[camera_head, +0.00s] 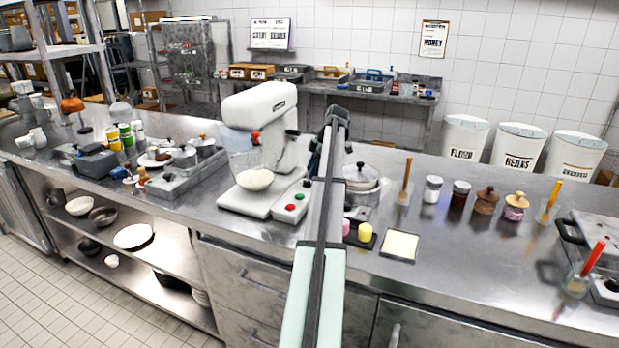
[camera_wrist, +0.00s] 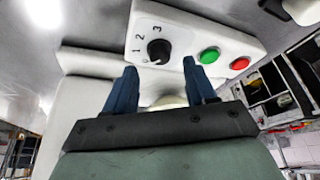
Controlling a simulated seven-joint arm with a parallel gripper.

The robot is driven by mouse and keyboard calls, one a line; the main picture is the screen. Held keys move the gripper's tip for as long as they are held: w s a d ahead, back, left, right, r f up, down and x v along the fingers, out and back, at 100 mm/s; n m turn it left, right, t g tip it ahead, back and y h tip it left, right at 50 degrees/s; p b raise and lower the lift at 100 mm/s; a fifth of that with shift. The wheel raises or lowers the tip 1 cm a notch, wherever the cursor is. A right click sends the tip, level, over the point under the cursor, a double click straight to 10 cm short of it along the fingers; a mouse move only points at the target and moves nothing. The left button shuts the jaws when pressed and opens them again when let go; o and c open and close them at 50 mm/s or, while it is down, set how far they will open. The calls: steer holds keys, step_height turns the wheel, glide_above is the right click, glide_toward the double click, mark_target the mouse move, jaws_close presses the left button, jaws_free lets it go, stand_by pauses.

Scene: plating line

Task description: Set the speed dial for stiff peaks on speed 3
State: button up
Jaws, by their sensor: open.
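A white stand mixer (camera_head: 262,108) stands on the steel counter, left of centre in the head view. Its base carries a green and a red button and a bowl (camera_head: 255,180) with pale contents. In the wrist view, the black speed dial (camera_wrist: 158,50) sits on the mixer's white panel (camera_wrist: 178,22), with 1, 2 and 3 printed around it. A small pale mark shows at the knob's lower edge; I cannot tell which speed it indicates. My gripper (camera_wrist: 160,68) is open, its two blue fingers pointing at the panel with the dial showing between their tips, apparently not touching it.
The green button (camera_wrist: 209,55) and red button (camera_wrist: 239,63) lie right of the dial. A lidded pot (camera_head: 361,178) stands right of the mixer, partly behind my arm. A grey tray with pots (camera_head: 180,180) is to the left. Several jars stand along the right counter.

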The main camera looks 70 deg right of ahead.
mark_target(307, 181)
steer(key=shift+x, duration=1.75)
jaws_close()
